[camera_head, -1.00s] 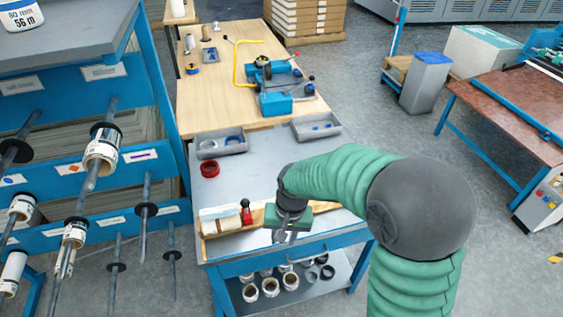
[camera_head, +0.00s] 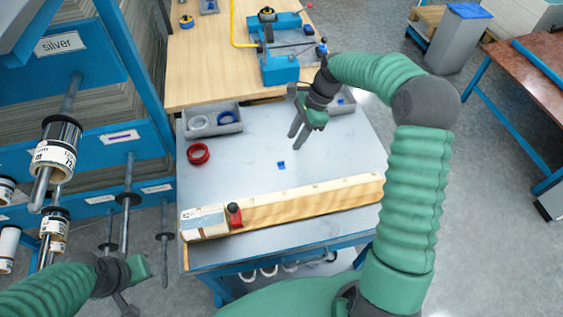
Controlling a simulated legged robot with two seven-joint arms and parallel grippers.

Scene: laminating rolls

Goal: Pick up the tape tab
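A small blue piece (camera_head: 281,165), which looks like the tape tab, lies on the grey table top (camera_head: 240,170). My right gripper (camera_head: 299,135) is just beyond it and slightly to its right, pointing down. Its two fingers are apart with nothing seen between them. It does not appear to touch the blue piece. My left gripper (camera_head: 134,288) is at the lower left, off the table's near left corner. I cannot make out its finger gap.
A long wooden bar (camera_head: 300,202) with a red clamp (camera_head: 235,216) lies along the near edge. A red ring (camera_head: 199,153) and a grey tray (camera_head: 212,122) with rings are at the left. A blue machine (camera_head: 280,68) stands behind. Roll spindles (camera_head: 57,150) jut out left.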

